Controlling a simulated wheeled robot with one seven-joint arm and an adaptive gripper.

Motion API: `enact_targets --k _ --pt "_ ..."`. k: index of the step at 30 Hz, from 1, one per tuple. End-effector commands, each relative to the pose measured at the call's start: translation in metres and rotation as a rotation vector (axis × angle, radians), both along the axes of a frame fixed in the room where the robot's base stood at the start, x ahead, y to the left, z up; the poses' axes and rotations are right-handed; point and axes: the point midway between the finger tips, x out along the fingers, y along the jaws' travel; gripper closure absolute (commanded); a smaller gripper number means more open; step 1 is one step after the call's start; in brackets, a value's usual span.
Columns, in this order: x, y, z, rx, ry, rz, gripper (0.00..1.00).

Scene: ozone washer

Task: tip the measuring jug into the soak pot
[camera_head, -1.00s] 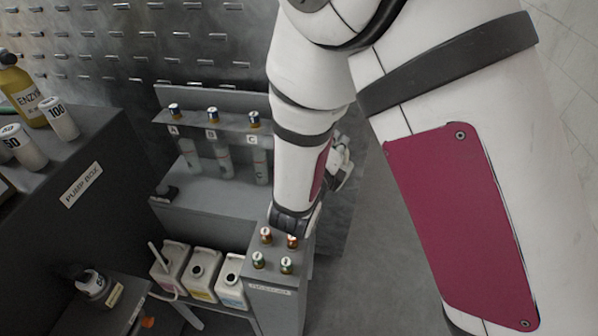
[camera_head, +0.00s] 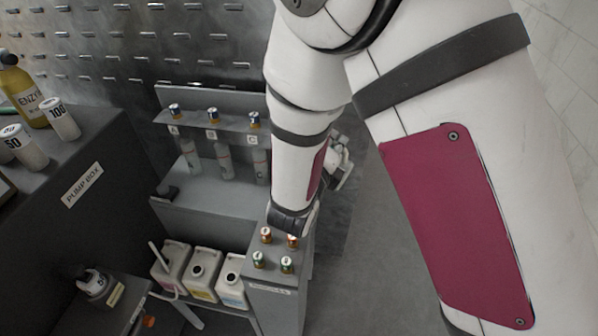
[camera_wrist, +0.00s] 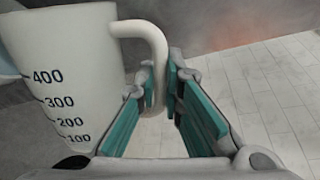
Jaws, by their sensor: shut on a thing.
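The measuring jug (camera_wrist: 62,75) fills the left of the wrist view. It is white with dark marks from 100 to 400 and looks roughly upright there. My gripper (camera_wrist: 163,98), with teal-padded fingers, is shut on the jug's handle (camera_wrist: 152,42). What the jug holds cannot be seen. I cannot make out the soak pot in either view.
A rack with bottles A, B and C (camera_head: 220,158) stands behind several white canisters (camera_head: 202,275). A small-topped cabinet (camera_head: 275,282) bears little capped vials. The pump box (camera_head: 70,175) is at left, with labelled cups and an enzyme bottle (camera_head: 20,90). Open floor (camera_head: 365,260) lies right of the cabinet.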

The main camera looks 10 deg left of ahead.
Motion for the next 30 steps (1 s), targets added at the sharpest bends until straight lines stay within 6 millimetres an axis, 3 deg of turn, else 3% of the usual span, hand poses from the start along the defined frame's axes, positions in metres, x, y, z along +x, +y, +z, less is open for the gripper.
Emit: enact_targets --k 30 --pt "0.0009 0.0024 0.0026 -0.029 0.008 -0.001 1.00"
